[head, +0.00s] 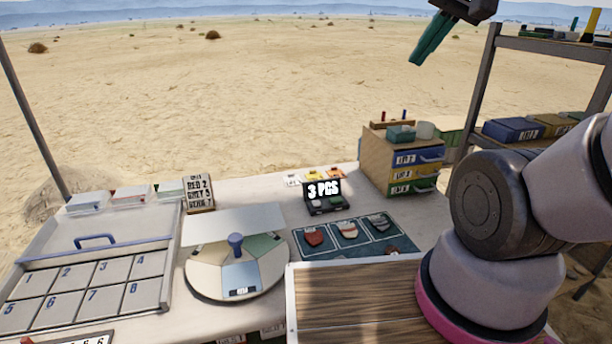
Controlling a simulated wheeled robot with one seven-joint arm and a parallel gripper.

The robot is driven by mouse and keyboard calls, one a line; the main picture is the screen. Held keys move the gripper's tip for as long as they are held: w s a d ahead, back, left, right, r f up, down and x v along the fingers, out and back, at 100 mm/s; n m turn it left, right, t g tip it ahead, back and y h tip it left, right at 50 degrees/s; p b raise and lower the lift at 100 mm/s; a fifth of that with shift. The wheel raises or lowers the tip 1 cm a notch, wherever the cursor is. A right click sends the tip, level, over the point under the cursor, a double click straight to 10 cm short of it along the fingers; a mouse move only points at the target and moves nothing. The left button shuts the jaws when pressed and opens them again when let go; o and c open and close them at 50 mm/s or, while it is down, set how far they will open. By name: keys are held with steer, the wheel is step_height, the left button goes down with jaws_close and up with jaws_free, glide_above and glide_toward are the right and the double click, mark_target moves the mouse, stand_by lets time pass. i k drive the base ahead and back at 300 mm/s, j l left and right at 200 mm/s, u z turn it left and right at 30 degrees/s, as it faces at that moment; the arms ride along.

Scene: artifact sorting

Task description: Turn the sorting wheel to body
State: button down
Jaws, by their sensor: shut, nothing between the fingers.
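The sorting wheel (216,275) is a round disc lying on the table, with coloured wedges and a blue knob (236,243) upright near its middle. A pale flat cover (235,221) hides its far part. A blue wedge (240,277) with a small dark label faces the near side; the label is too small to read. Beige and green wedges show on either side of it. My gripper (428,45) is high at the top right, well above and away from the wheel. Its teal fingers are shut and hold nothing.
A tray with numbered cells (77,270) lies left of the wheel. A "3 PCS" sign (323,189) and a dark mat (340,258) with several pieces are to the right. A drawer cabinet (376,165) stands behind, and shelves (549,47) at the far right.

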mark_target(238, 268)
steer(key=u, duration=1)
steer(key=k, duration=0.05)
